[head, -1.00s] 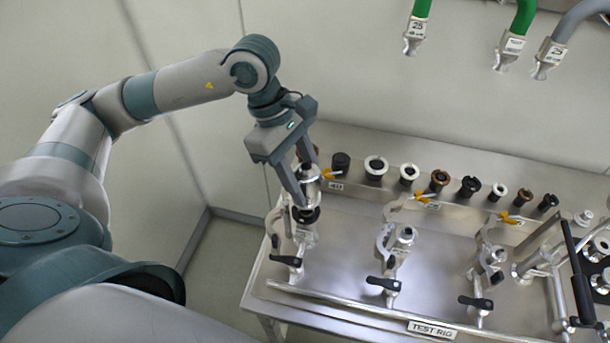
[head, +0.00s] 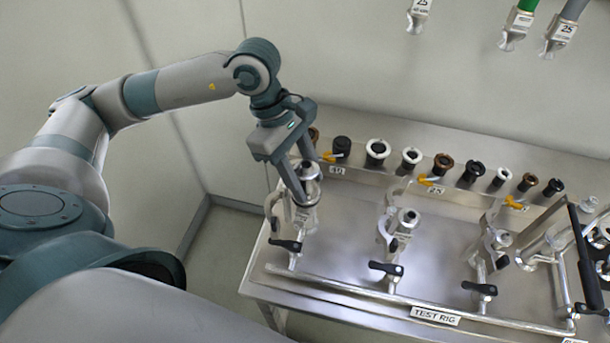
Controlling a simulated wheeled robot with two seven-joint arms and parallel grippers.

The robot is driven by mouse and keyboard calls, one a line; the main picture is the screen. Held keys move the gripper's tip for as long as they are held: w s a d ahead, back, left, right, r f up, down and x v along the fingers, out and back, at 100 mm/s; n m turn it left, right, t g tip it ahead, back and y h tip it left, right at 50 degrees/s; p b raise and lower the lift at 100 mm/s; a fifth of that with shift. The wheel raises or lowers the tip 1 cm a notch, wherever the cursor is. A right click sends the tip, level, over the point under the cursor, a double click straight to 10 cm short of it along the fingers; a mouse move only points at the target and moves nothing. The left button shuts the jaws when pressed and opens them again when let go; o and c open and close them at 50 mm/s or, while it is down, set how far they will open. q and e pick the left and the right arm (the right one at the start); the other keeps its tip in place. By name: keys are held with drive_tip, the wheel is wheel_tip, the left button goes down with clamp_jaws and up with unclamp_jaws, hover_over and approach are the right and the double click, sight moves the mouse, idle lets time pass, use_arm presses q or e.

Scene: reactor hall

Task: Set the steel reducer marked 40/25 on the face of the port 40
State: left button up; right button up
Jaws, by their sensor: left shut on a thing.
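My left gripper (head: 304,187) is shut on a small steel reducer (head: 309,171) at the left end of the bench. Its marking is too small to read. The reducer is upright, directly over the leftmost port (head: 303,216), in line with the plate marked 40 (head: 337,170). Its lower end appears to meet the port's face, but the fingers hide part of the joint, so I cannot tell whether it is fully seated. An open clamp (head: 271,207) hangs at the port's left side. My right gripper is not in view.
The steel bench marked TEST RIG (head: 434,315) has two more clamped ports (head: 406,218) to the right, with black valve handles. A back row holds several black, white and brown fittings (head: 377,150). Hose ends (head: 513,30) hang above. A black-handled frame (head: 587,262) stands at the right.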

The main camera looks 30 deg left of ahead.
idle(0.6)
use_arm(q)
drive_tip(key=o, duration=1.1)
drive_tip(key=shift+r, duration=0.1)
drive_tip(key=shift+a+r+b, duration=0.3)
drive_tip(key=shift+r+b, duration=0.2)
drive_tip(key=b+v, duration=0.4)
drive_tip(key=v, duration=1.2)
drive_tip(key=shift+b, duration=0.3)
